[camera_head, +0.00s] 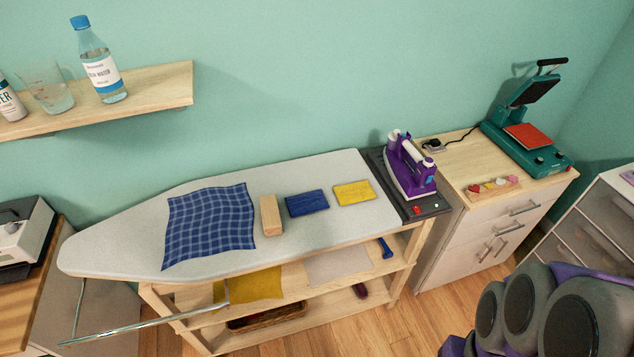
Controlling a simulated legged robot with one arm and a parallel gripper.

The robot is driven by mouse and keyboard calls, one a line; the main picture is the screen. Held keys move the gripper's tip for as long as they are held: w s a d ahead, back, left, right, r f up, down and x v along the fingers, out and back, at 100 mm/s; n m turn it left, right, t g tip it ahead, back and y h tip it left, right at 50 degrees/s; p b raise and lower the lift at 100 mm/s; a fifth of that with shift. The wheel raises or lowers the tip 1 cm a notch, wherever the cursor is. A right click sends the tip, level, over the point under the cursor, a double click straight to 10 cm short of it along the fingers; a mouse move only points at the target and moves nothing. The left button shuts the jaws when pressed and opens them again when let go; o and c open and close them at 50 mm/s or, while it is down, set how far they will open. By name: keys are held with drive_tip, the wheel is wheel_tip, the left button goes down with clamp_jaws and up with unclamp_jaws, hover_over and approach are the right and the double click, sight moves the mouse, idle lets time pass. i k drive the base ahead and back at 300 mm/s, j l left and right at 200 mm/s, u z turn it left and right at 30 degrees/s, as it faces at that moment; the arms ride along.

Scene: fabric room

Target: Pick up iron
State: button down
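The purple and white iron (408,172) rests on a dark iron stand (425,208) at the right end of the ironing board. Its handle side faces up, and it looks slightly tilted. Parts of my arm, grey and purple, show at the bottom right, well apart from the iron. My gripper is not in view.
The ironing board (120,240) holds a blue checked cloth (210,225), a wooden block (271,215), a blue cloth (306,203) and a yellow cloth (353,193). A heat press (528,130) stands on the drawer cabinet (450,170) to the right. A wall shelf (160,88) with a bottle (98,65) is at upper left.

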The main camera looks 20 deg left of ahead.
sight(405, 166)
drive_tip(key=i+l+u, duration=0.2)
drive_tip(key=i+l, duration=0.2)
drive_tip(key=l, duration=0.25)
drive_tip(key=i+l+u, duration=0.1)
drive_tip(key=l, duration=0.2)
drive_tip(key=i+l+u, duration=0.1)
drive_tip(key=l, duration=0.25)
drive_tip(key=i+l+u, duration=0.1)
drive_tip(key=i+l, duration=0.15)
drive_tip(key=l, duration=0.15)
drive_tip(key=u, duration=1.25)
